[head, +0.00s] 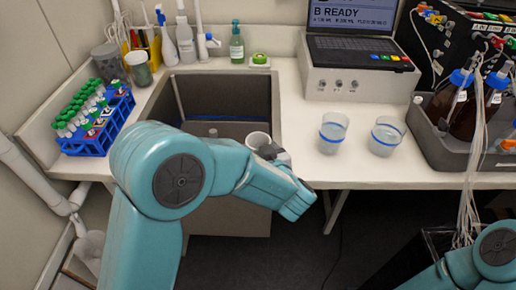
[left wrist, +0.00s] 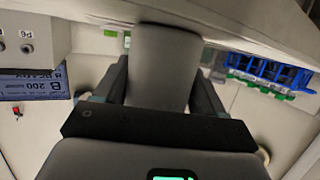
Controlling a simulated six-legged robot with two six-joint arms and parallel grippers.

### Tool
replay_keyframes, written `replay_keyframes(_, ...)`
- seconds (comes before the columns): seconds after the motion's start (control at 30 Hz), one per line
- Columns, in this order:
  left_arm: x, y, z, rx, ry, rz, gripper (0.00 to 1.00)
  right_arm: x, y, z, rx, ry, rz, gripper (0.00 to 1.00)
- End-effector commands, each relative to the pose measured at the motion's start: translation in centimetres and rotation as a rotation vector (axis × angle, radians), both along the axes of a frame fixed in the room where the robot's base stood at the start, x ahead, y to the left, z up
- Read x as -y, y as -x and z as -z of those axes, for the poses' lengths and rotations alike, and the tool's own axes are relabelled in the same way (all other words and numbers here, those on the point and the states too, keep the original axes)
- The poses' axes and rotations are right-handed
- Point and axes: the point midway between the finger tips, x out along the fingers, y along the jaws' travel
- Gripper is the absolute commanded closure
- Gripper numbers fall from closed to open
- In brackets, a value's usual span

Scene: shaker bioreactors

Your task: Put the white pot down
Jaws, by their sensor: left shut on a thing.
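The white pot (head: 258,140) is a small cup-like vessel near the front right corner of the sink in the head view. My left gripper (head: 270,152) is shut on it, and the gripper and wrist hide part of its side. In the left wrist view the pot (left wrist: 165,62) stands between the two dark fingers of the left gripper (left wrist: 163,85). The pot's height above the sink and counter edge is hard to tell. My right arm shows at the lower right of the head view, but its gripper is out of view.
The sink (head: 205,98) lies behind the pot. A blue tube rack (head: 98,138) stands on the left counter. The counter (head: 300,160) between sink and beakers is bare.

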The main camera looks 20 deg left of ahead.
Motion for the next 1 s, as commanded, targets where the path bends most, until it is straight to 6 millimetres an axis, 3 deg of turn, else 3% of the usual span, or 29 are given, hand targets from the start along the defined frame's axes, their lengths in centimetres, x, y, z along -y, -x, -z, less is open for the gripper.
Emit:
replay_keyframes(0.4,0.0,0.0,0.3,0.002,0.000,0.000,0.59,0.0,0.0,0.7,0.000,0.000,0.000,0.57)
replay_keyframes(0.43,0.0,0.0,0.3,0.001,0.000,0.000,0.27,0.0,0.0,0.7,0.000,0.000,0.000,0.57)
replay_keyframes(0.5,0.0,0.0,0.2,0.001,-0.001,0.000,0.05,0.0,0.0,0.6,0.000,0.000,0.000,0.57)
replay_keyframes(0.77,0.0,0.0,0.1,0.001,-0.001,0.000,0.05,0.0,0.0,0.5,0.000,0.000,0.000,0.57)
replay_keyframes(0.9,0.0,0.0,-0.5,0.000,-0.001,0.000,0.05,0.0,0.0,-0.5,0.000,0.000,0.000,0.57)
replay_keyframes(1.0,1.2,1.4,-0.5,0.005,0.000,0.004,0.05,0.0,0.0,0.9,0.000,0.000,0.000,0.57)
